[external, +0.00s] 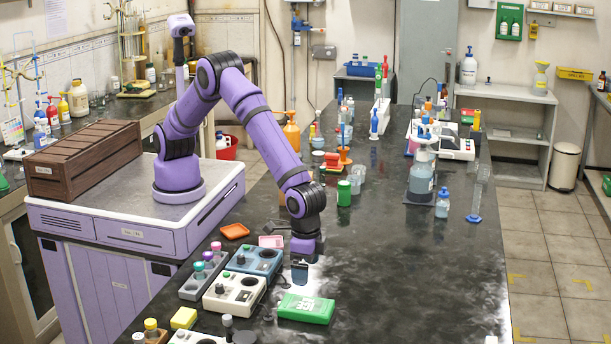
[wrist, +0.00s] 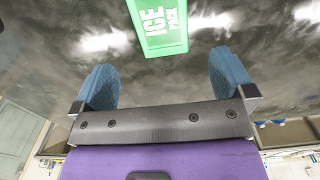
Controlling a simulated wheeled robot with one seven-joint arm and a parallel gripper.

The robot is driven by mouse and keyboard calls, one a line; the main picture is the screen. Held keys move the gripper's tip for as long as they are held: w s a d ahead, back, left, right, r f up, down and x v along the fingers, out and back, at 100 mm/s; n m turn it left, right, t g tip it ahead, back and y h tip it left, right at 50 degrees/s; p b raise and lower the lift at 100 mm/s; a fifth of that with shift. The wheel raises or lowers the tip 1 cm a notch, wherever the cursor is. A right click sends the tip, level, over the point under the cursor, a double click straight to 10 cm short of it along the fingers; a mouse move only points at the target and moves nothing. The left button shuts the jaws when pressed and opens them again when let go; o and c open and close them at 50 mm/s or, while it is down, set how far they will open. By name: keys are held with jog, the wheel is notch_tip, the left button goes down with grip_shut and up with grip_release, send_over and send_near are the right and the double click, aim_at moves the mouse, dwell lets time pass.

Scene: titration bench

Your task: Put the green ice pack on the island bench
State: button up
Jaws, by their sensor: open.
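The green ice pack (external: 306,309), a flat block with white "ICE" lettering, lies on the dark bench top (external: 400,270) near the front in the external view. In the wrist view the ice pack (wrist: 158,24) shows at the top, beyond and between the two blue fingertips. My gripper (external: 300,272) points down just behind the ice pack, apart from it. In the wrist view my gripper (wrist: 165,80) is open with nothing between its fingers.
Two stirrer-like devices, one blue (external: 254,259) and one white (external: 234,293), stand left of the ice pack. An orange tray (external: 235,231) lies behind them. A green-lidded jar (external: 344,193) and a flask (external: 421,178) stand farther back. The bench right of the ice pack is clear.

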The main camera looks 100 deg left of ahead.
jog(key=s+a+r+t, duration=0.1)
jog(key=a+r, duration=1.2)
jog(key=r, duration=0.4)
jog(key=s+a+r+t+h, duration=0.1)
jog(key=s+a+r, duration=0.8)
jog(key=a+r, duration=0.3)
jog(key=s+a+r+t, duration=0.2)
jog(key=s+a+r, duration=0.2)
jog(key=s+a, duration=0.8)
jog(key=s+a+f, duration=0.1)
jog(key=s+a, duration=0.1)
jog(key=s, duration=0.5)
jog(key=s+a+f+t+y, duration=0.1)
jog(key=s+a, duration=0.2)
jog(key=s, duration=0.5)
